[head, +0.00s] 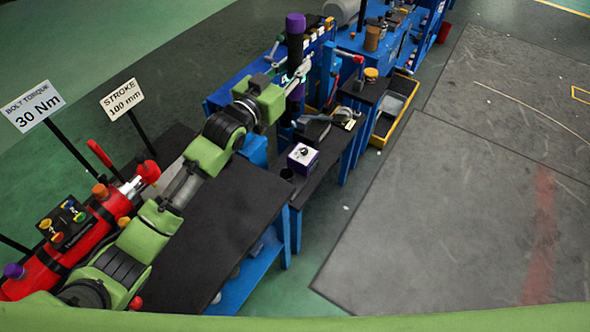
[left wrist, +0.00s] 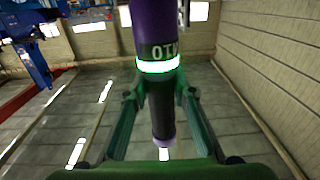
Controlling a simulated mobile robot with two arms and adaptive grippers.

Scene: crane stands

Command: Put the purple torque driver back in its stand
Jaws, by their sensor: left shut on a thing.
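The purple torque driver (head: 295,24) stands roughly upright in my left gripper (head: 294,76), above the far end of the dark bench. It has a purple top, a dark middle and a purple lower part. In the left wrist view the driver (left wrist: 155,22) shows a lit white-green band, partly readable lettering and a dark lower shaft. The fingers of my left gripper (left wrist: 158,97) are closed about it. A small purple box with a white top and dial (head: 303,157) sits on the bench, with a dark cup (head: 287,174) beside it. I cannot tell for sure which is the stand. My right gripper is not in view.
The dark bench top (head: 230,225) has bare room in front. Tools and a yellow-edged tray (head: 394,110) lie beyond. The floor at right is clear.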

